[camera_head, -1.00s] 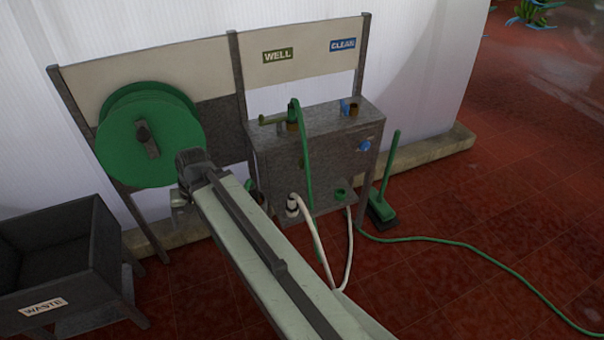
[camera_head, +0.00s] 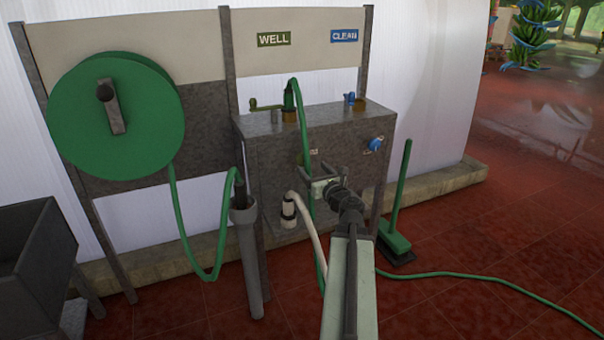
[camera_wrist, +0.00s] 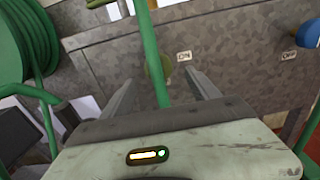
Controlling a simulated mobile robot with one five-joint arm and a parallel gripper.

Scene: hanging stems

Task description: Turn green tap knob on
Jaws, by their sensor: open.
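The green tap knob (camera_wrist: 154,68) is on the grey metal box front (camera_wrist: 230,60), partly covered by a green hose (camera_wrist: 160,78) hanging before it. An ON label (camera_wrist: 184,56) is just right of the knob. My gripper (camera_wrist: 162,82) is open, its two fingers pointing at the box on either side of the hose and knob. The fingers look short of the knob; touching cannot be told. In the head view my gripper (camera_head: 320,172) is in front of the box (camera_head: 270,165), below the WELL sign (camera_head: 274,39).
A blue knob (camera_head: 375,144) sits right on the box, near an OFF label (camera_wrist: 289,56). A green hose reel (camera_head: 150,130) hangs left. A grey pipe (camera_head: 248,255) holds a hose end. A white hose (camera_head: 310,225) and broom (camera_head: 397,195) stand below and right. Open floor lies right.

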